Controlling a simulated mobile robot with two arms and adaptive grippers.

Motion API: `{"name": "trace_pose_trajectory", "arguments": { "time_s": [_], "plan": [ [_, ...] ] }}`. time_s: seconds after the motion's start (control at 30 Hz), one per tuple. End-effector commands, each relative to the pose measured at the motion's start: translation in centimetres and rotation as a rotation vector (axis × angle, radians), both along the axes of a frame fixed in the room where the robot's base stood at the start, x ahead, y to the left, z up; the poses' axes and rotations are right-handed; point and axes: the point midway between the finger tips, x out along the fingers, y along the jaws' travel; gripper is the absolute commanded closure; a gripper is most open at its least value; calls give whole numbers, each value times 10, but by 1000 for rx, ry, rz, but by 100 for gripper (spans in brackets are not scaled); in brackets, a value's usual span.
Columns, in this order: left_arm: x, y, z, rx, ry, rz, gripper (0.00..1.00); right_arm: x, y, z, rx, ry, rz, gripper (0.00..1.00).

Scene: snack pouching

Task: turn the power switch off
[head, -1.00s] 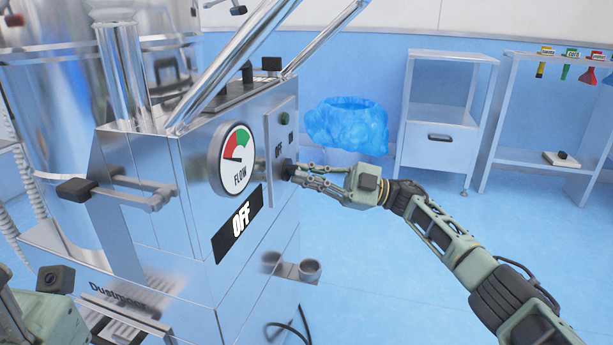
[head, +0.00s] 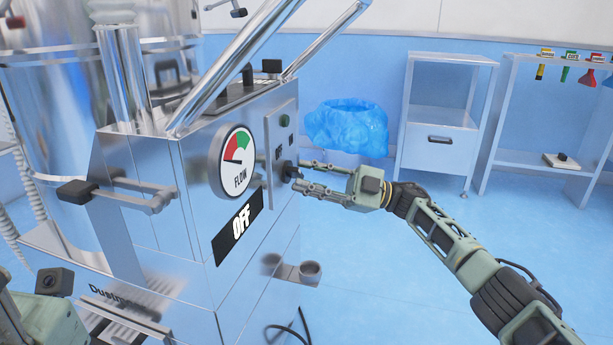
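The power switch is a dark knob (head: 289,171) on the switch panel (head: 282,135) at the right side of the steel machine (head: 170,220). A green light (head: 284,120) sits above it on the panel. My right gripper (head: 299,175) is open, its two fingers spread and pointing at the knob, tips close to it. I cannot tell if they touch it. The black display (head: 238,226) on the machine reads OFF. Beside it is the round flow gauge (head: 236,161). My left arm shows at the lower left edge; its gripper fingers are out of the picture.
Metal tubes (head: 245,60) slant up from the machine top. A blue-bagged bin (head: 347,127), a white cabinet (head: 440,130) and a shelf (head: 550,165) stand behind. The floor on the right is clear.

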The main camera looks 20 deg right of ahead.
Motion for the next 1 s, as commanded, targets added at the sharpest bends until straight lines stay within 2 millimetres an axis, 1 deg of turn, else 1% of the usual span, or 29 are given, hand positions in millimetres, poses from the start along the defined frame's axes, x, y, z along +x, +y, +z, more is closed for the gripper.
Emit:
{"name": "trace_pose_trajectory", "arguments": {
  "time_s": [0.4,0.5,0.6,0.7,1.0],
  "plan": [
    [0,0,0,0,1,-1,60,-23,-77,-22,0,2,-5,72],
    [0,0,0,0,1,-1,60,-27,-90,-26,1,1,-4,72],
    [0,0,0,0,1,-1,60,-30,-99,-29,0,1,-3,72],
    [0,0,0,0,1,-1,60,-32,-104,-30,0,-1,-2,72],
    [0,0,0,0,1,-1,60,-33,-105,-30,0,-1,-2,72]
  ]
}}
